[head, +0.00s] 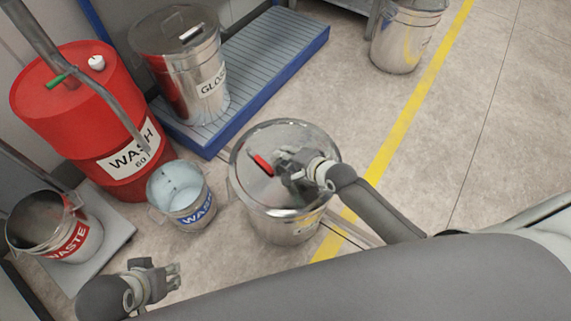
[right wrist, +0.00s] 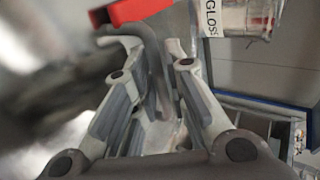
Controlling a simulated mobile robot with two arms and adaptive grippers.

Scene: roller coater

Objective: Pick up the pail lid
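The pail lid (head: 297,137) is a round shiny metal disc lying on a metal pail (head: 285,228) in the middle of the head view. Its handle has a red grip (head: 261,164). My right gripper (head: 284,170) is low over the lid, right beside the handle. In the right wrist view the red grip (right wrist: 140,10) is at the top, and a grey bent handle rod (right wrist: 156,75) runs between the two fingers (right wrist: 158,95). The fingers stand apart with a gap beside the rod. My left gripper (head: 172,280) is empty, low at the left, away from the lid.
A blue-labelled wash pail (head: 180,190) stands close left of the lidded pail.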

